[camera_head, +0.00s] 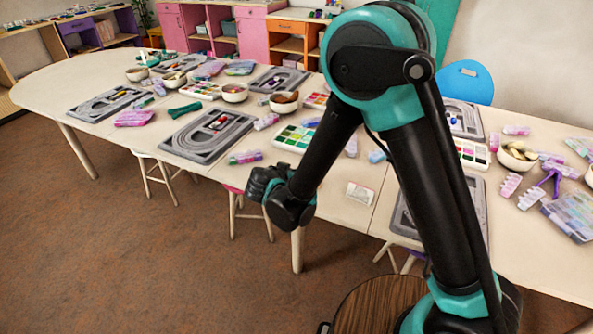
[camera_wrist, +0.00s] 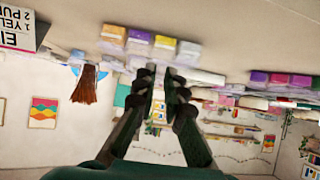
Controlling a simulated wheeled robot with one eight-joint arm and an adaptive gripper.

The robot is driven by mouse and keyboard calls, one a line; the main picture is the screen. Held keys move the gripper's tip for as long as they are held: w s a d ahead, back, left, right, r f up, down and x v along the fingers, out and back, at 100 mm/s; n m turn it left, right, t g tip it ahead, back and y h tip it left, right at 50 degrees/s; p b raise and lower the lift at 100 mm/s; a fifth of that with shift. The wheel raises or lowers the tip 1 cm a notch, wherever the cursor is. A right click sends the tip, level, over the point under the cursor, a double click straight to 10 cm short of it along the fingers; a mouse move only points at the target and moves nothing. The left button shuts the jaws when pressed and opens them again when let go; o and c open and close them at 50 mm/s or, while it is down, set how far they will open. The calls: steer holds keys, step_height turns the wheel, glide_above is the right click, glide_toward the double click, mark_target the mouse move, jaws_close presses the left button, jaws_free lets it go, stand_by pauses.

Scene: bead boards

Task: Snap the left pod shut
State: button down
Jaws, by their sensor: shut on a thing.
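My gripper (camera_head: 265,183) is dark and hangs at the front edge of the long table, in front of the tabletop. In the wrist view my gripper's fingertips (camera_wrist: 163,74) are close together at the centre, and what they are shut on is too small and dark to make out. Beyond them is a row of pods (camera_wrist: 139,37) with orange, purple and yellow parts. A second row with purple and red parts (camera_wrist: 280,79) lies to the right. In the head view a purple, translucent pod strip (camera_head: 245,157) lies on the table near my gripper. I cannot tell which pod is the left one.
A grey bead board (camera_head: 236,127) and a paint-like tray of coloured compartments (camera_head: 293,138) lie behind my gripper. A white labelled jar (camera_head: 360,193) lies on its side to the right. Bowls and more boards fill the table. The table edge is near.

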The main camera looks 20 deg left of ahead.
steer(key=shift+s+f+t, duration=0.1)
steer(key=shift+f+t, duration=0.15)
steer(key=shift+t, duration=0.15)
steer(key=c, duration=1.9)
jaws_free()
steer(key=shift+o, duration=0.2)
steer(key=v, duration=1.2)
steer(key=shift+o, duration=0.5)
